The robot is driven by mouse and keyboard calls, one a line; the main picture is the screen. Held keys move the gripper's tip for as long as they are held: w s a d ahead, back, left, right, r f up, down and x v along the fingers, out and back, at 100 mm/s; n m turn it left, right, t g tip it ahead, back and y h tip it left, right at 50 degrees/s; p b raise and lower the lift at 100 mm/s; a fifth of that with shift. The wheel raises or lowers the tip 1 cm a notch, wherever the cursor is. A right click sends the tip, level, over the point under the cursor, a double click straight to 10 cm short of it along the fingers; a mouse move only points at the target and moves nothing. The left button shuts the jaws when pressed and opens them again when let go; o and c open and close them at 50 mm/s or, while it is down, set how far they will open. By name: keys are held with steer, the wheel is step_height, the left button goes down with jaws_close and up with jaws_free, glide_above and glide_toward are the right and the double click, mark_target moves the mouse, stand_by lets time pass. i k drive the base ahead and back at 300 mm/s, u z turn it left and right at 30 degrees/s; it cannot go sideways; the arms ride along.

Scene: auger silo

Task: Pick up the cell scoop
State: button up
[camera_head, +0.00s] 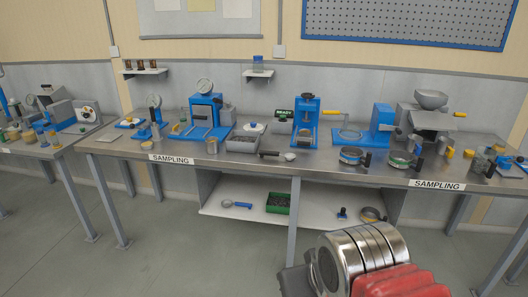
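A scoop with a dark handle and a small silver cup (290,157) lies on the sampling bench near its front edge, mid-picture. A second scoop-like tool with a blue handle and a grey round head (228,203) lies on the lower shelf. I cannot tell from the picture which one is the cell scoop. Part of my arm, silver and red, shows at the bottom right, in front of the bench. My gripper's fingers do not show, and both scoops are well away from the arm.
The metal bench (325,168) holds a grey tray (243,144), blue devices and round sieves (352,155). A green crate (278,203) sits on the lower shelf (325,220). Another crowded bench stands at left. The floor (150,262) in front is clear.

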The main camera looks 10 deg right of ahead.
mark_target(289, 157)
steer(key=u, duration=0.2)
steer(key=i, duration=2.95)
steer(key=z, duration=0.45)
